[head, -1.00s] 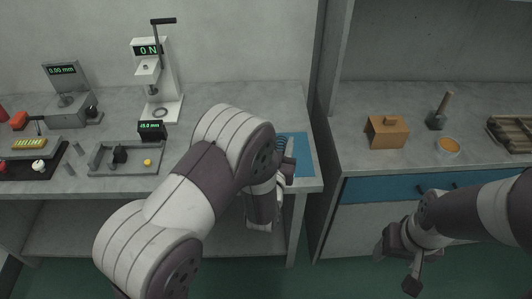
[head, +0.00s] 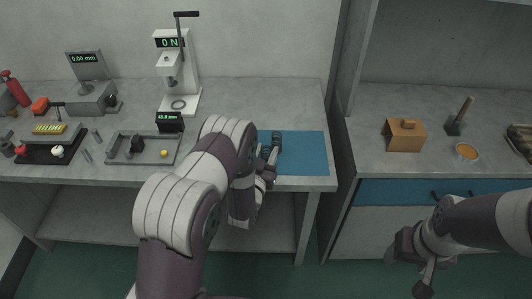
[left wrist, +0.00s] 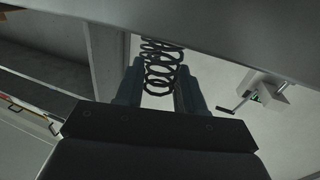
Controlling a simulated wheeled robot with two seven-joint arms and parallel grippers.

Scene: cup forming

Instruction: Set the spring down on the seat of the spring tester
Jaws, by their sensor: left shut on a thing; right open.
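The spring tester (head: 192,70) is a white stand with a black lever and a display reading 0 N, at the back of the left bench. Its seat (head: 180,104) is a ringed spot on the white base, with nothing on it. My left gripper (head: 271,150) is at the left part of the blue mat, right of and nearer than the tester, partly hidden by my arm. The left wrist view shows it shut on the dark coil spring (left wrist: 160,70), which sits between the fingers. My right gripper (head: 424,276) hangs open and apart, in front of the right cabinet.
The blue mat (head: 305,153) lies at the bench's right end. A grey tray (head: 145,149) with a small display stands left of my arm. A height gauge (head: 90,90) is further left. A wooden box (head: 404,136) and a bowl (head: 466,152) stand on the right counter.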

